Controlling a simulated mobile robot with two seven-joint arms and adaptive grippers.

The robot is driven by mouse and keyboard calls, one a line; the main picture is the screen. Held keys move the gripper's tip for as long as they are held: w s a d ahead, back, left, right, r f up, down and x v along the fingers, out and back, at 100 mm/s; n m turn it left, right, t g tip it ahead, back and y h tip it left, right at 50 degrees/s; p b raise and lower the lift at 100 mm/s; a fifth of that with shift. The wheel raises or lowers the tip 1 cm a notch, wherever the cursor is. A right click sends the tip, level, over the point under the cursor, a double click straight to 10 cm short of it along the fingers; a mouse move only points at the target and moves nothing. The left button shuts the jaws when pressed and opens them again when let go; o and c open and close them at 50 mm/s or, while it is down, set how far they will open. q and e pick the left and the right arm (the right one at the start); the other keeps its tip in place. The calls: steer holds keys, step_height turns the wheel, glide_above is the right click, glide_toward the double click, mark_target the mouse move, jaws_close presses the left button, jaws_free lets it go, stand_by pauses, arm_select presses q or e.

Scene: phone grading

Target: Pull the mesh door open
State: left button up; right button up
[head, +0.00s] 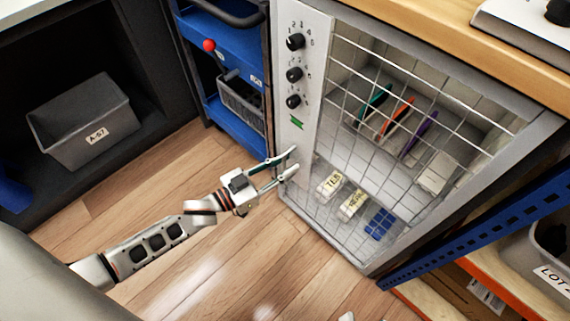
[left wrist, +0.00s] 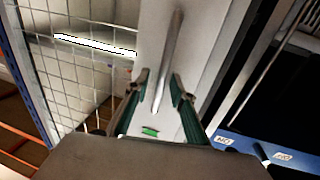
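The mesh door (head: 402,127) is a white wire grid on the front of a light grey cabinet. It appears closed, and its mesh also shows in the left wrist view (left wrist: 72,62). My left gripper (head: 293,160) is at the door's left side, low on the pale panel. In the left wrist view, its two green-padded fingers (left wrist: 160,84) are apart. A slim upright metal handle (left wrist: 170,58) lies between them; I cannot tell whether they touch it. The handle is hard to make out in the head view.
Behind the mesh are coloured upright items (head: 396,118) and labelled boxes (head: 352,204). A blue cart (head: 236,72) stands close on the left. A blue-and-orange shelf (head: 470,240) stands at the right. The wooden floor (head: 250,265) before the door is mostly clear.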

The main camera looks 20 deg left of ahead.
arm_select(q)
jaws_close()
steer(key=shift+s, duration=0.2)
